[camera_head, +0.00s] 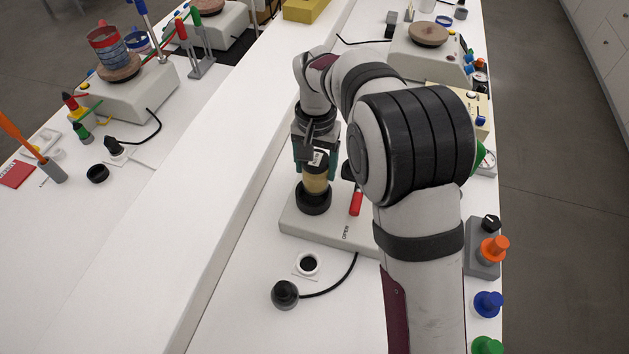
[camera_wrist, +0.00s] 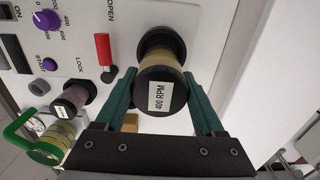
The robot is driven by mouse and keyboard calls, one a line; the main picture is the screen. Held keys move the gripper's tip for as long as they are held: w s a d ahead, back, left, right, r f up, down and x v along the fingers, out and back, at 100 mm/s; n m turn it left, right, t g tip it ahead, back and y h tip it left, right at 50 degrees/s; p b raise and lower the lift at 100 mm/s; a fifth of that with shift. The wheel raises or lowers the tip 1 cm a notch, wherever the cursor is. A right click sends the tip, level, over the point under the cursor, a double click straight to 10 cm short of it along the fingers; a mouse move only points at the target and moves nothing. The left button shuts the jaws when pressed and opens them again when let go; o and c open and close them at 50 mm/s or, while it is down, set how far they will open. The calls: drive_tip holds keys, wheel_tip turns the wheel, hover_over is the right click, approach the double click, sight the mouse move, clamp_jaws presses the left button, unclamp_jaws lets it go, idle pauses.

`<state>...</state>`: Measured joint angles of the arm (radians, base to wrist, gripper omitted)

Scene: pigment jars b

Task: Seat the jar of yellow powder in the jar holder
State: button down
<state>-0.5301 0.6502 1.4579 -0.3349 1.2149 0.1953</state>
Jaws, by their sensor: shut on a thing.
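The jar of yellow powder (camera_head: 316,183) has a black lid and a yellow body, and stands roughly upright. In the wrist view, the same jar (camera_wrist: 166,90) carries a white "400 RPM" label on its lid. My gripper (camera_head: 316,168) is above the base unit, its green fingers shut on the jar from both sides. The jar holder is a black ring (camera_head: 313,203) on the pale base unit (camera_head: 335,232). It also shows behind the jar's lower end in the wrist view (camera_wrist: 160,36). The jar's bottom is at the ring; I cannot tell how deep it sits.
A red lock handle (camera_head: 356,203) stands close right of the holder. In the wrist view, a jar of pinkish powder (camera_wrist: 77,96) and a green-handled item (camera_wrist: 55,140) are at the left.

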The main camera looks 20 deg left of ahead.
drive_tip(key=w+d, duration=0.7)
drive_tip(key=w, duration=0.6)
drive_tip(key=shift+d+f, duration=0.2)
drive_tip(key=shift+f, duration=0.1)
drive_tip(key=shift+f, duration=0.1)
drive_tip(key=shift+f, duration=2.8)
drive_tip(key=shift+f, duration=1.5)
unclamp_jaws()
wheel_tip(320, 180, up, 16)
drive_tip(key=shift+f, duration=0.15)
